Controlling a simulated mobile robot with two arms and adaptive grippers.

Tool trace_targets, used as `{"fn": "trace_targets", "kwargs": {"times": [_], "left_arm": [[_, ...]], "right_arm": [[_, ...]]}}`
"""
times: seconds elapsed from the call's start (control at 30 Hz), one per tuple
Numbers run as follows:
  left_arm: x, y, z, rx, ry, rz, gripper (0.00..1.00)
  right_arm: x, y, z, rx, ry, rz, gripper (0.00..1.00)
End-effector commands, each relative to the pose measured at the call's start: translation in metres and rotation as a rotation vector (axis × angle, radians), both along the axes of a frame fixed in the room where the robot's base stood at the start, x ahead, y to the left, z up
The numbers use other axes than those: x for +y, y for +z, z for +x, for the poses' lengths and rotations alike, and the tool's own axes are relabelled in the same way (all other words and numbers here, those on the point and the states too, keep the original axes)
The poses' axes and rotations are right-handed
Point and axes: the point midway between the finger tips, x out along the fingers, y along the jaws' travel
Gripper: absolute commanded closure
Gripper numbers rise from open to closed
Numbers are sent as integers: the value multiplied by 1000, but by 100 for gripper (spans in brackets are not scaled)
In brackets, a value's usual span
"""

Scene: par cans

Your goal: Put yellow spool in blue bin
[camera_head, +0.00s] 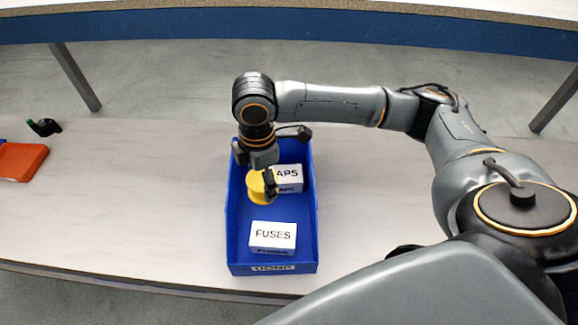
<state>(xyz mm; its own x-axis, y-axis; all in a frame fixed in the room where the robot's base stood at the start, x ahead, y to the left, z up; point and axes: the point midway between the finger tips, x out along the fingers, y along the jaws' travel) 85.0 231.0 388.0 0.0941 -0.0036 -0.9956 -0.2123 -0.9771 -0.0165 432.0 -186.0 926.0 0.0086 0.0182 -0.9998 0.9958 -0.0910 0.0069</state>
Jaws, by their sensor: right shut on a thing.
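The yellow spool (256,187) is in the grasp of my right gripper (264,180), which is shut on it. The gripper reaches down over the blue bin (237,239), and the spool appears over or inside the bin's middle-left part. I cannot tell whether the spool touches the bin floor. Part of the spool is hidden by a gripper finger. The blue bin stands on the table, with a label on its front. My left gripper is not in view.
Inside the bin, a white box marked FUSES (272,236) lies near the front, and another white box (289,177) lies behind the spool at right. An orange-red object (20,163) and a small dark object (45,127) are at far left. The table (120,200) left of the bin is clear.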

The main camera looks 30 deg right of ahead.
Motion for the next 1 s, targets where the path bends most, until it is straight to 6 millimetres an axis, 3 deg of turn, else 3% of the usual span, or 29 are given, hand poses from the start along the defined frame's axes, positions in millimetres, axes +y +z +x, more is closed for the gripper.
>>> {"fn": "trace_targets", "kwargs": {"times": [0.27,0.7,1.0], "left_arm": [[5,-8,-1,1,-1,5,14],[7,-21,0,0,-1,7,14],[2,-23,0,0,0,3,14]], "right_arm": [[-1,-19,12,-5,298,-3,75],[-3,-59,30,-10,956,-15,75],[-4,-78,33,-6,1121,-18,75]]}}
